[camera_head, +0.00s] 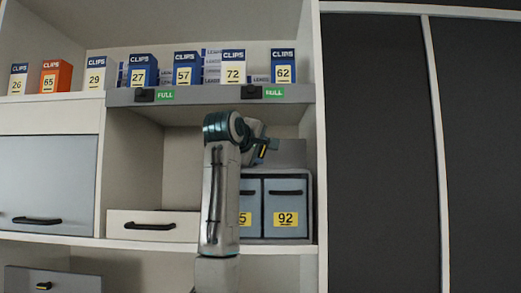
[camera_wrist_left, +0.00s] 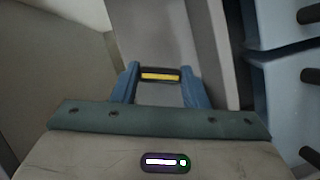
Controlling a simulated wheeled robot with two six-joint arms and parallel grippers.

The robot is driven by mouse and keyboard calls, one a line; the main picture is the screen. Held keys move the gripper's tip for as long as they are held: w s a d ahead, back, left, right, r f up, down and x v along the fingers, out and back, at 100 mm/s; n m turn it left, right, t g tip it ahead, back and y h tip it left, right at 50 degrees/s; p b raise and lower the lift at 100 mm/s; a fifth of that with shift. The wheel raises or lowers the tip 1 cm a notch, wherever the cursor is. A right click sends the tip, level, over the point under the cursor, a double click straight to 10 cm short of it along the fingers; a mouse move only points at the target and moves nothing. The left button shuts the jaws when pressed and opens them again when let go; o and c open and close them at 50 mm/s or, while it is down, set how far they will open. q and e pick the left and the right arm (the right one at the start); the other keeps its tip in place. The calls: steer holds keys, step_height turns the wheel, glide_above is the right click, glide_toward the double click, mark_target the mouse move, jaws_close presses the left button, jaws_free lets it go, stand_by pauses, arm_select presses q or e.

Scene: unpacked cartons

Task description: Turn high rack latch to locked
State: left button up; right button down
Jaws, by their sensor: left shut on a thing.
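A dark latch handle with a yellow stripe (camera_wrist_left: 160,76) sits between the blue fingers of my left gripper (camera_wrist_left: 164,84) in the left wrist view. The gripper is shut on it, in front of a grey panel. In the head view my left gripper (camera_head: 268,147) is raised in the right-hand bay, under the top shelf, and the yellow-striped latch (camera_head: 262,153) shows small at its fingers. The latch lies roughly crosswise between the fingers in the wrist view. Its lock marking cannot be read, and my arm hides part of the bay. My right gripper is not in view.
A blue-grey drawer unit (camera_head: 287,213) labelled 92 stands just below the gripper. The shelf edge (camera_head: 205,96) with two black clips and green tags runs above. Clip boxes (camera_head: 186,69) stand on that shelf. Another yellow-striped handle (camera_head: 43,286) is at lower left.

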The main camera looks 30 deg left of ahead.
arm_select(q)
steer(key=m, duration=0.1)
steer(key=m+g, duration=0.1)
steer(key=m, duration=0.1)
steer(key=shift+d+r+y+p, duration=0.1)
steer(key=shift+r+y+p, duration=0.2)
steer(key=shift+y+p, duration=0.1)
steer(key=shift+m+g+y+p, duration=0.3)
steer(key=shift+m+g+y, duration=0.2)
steer(key=shift+m+g, duration=0.55)
steer(key=m+y, duration=0.1)
steer(key=m, duration=0.1)
steer(key=shift+d+r+m+g, duration=0.1)
steer(key=shift+m+g, duration=0.15)
steer(key=shift+m, duration=0.1)
steer(key=shift+w+m+g+y, duration=0.1)
steer(key=shift+m+g+y, duration=0.5)
steer(key=shift+m, duration=0.4)
steer(key=o, duration=0.5)
steer(key=shift+o, duration=1)
steer(key=shift+w, duration=0.1)
